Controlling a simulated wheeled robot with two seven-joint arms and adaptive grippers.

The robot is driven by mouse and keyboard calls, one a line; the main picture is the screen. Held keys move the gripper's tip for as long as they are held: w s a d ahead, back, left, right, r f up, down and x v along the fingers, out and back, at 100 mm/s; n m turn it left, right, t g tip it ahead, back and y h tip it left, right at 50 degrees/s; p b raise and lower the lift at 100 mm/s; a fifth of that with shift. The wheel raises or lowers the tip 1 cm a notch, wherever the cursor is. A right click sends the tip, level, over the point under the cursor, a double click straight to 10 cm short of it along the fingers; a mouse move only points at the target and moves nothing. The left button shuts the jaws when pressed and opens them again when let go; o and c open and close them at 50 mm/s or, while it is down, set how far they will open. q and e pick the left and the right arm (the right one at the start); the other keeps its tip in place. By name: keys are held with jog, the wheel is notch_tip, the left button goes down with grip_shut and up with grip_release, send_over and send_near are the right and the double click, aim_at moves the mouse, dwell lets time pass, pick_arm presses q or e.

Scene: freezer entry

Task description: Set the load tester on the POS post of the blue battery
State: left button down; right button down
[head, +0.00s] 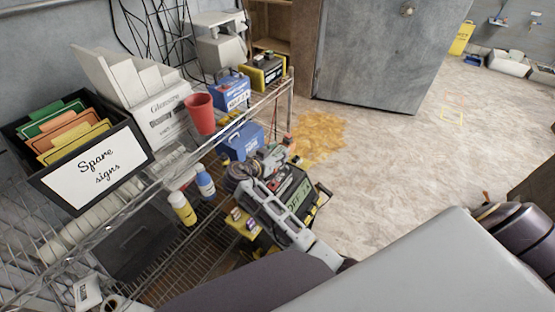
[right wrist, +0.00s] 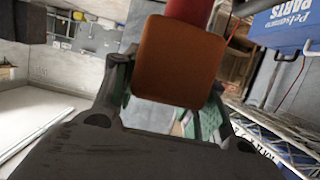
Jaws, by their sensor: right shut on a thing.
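The blue battery (head: 231,92), with a white label, stands on the upper wire shelf, beside a yellow-and-black battery (head: 265,73). Its posts are too small to tell apart. My right gripper (head: 282,157) is in front of the rack, below and to the right of the blue battery and apart from it. In the right wrist view its fingers (right wrist: 160,100) are shut on an orange-brown block with a red upper part, which I take as the load tester (right wrist: 178,58). In the head view the held thing is hard to make out. My left gripper is not in view.
A blue parts case (head: 242,141) is close to my right gripper; it also shows in the right wrist view (right wrist: 285,24). A red cup (head: 200,114) and spare-signs box (head: 95,165) are on the upper shelf. Bottles (head: 183,208) stand below. Floor (head: 390,150) at right is clear.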

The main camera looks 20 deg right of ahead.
aim_at(278, 152)
jog(key=shift+r, duration=0.75)
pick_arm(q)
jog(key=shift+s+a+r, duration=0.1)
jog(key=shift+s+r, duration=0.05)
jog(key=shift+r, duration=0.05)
pick_arm(e)
jog(key=shift+r, duration=0.1)
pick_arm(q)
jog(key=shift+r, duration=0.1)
pick_arm(e)
jog(key=shift+r, duration=0.1)
jog(key=shift+r+p, duration=0.35)
jog(key=shift+p, duration=0.1)
jog(key=shift+r, duration=0.2)
jog(key=shift+r+p, duration=0.4)
jog(key=shift+r, duration=0.15)
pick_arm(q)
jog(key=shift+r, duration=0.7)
pick_arm(e)
jog(key=shift+r, duration=0.2)
